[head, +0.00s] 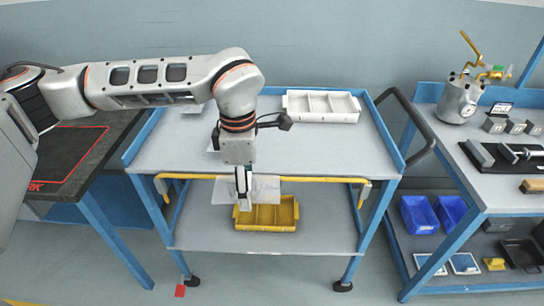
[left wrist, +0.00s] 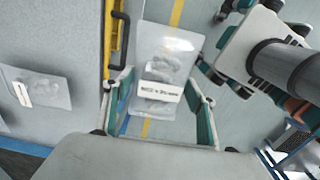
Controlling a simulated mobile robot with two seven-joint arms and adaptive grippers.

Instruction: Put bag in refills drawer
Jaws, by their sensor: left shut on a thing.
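My left gripper (head: 243,197) hangs in front of the cart's front edge, pointing down. It is shut on a clear bag (head: 265,188), which also shows between the fingers in the left wrist view (left wrist: 165,48). The bag has a white label with dark print and pale contents; the print is too small to read surely. In the head view, the bag is in front of a yellow compartment tray (head: 267,224) on the lower shelf and hides part of it. I cannot tell which thing is the refills drawer. My right gripper is out of view.
The cart top (head: 310,150) holds a white compartment tray (head: 322,118) at the back. Another clear bag (left wrist: 36,88) lies on it. A yellow bar (head: 320,179) runs along the cart's front. A bench with blue bins (head: 418,214) stands right; a dark-topped table (head: 85,155) stands left.

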